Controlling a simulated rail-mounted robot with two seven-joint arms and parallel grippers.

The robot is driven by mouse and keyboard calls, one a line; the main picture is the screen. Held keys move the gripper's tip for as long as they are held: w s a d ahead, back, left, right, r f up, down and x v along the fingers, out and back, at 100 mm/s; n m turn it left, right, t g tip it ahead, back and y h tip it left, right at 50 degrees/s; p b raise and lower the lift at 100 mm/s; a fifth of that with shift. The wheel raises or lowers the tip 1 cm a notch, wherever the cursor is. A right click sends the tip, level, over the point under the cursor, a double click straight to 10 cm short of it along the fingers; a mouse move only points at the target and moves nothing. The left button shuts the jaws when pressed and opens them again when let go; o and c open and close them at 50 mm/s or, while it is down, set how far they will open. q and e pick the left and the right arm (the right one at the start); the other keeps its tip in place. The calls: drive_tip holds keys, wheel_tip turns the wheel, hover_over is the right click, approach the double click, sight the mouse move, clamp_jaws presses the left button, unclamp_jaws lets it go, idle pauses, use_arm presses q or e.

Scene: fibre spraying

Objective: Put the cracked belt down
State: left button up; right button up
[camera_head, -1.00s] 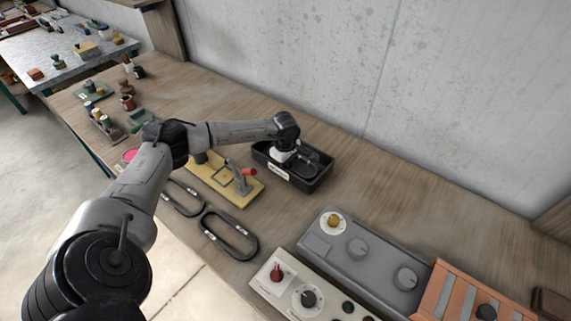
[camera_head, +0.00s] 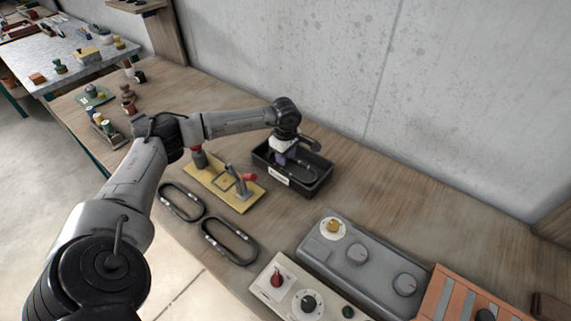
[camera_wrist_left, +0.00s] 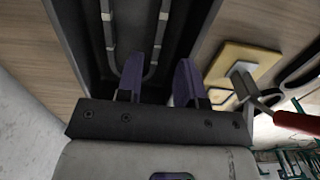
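The cracked belt, a grey-dark loop (camera_wrist_left: 150,68), lies in the black bin (camera_head: 262,171). It also shows inside the bin in the head view (camera_head: 318,180). My left gripper (camera_head: 283,160) points down over the bin's left part. In the left wrist view its two purple fingers (camera_wrist_left: 157,82) are spread apart. One strand of the loop passes between them with clear gaps, and the left finger overlaps the loop's near end. I see no crack at this size. My right gripper is out of view.
A yellow board (camera_head: 240,207) with a red-handled clamp sits left of the bin. Two dark oval belts (camera_head: 230,241) lie in front of it. A grey control box (camera_head: 372,262) stands at the right. Bare wood lies right of the bin, before the wall.

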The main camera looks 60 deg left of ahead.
sight(285, 171)
use_arm(q)
wheel_tip(285, 171, up, 6)
drive_tip(key=shift+f, duration=0.25)
idle(0.5)
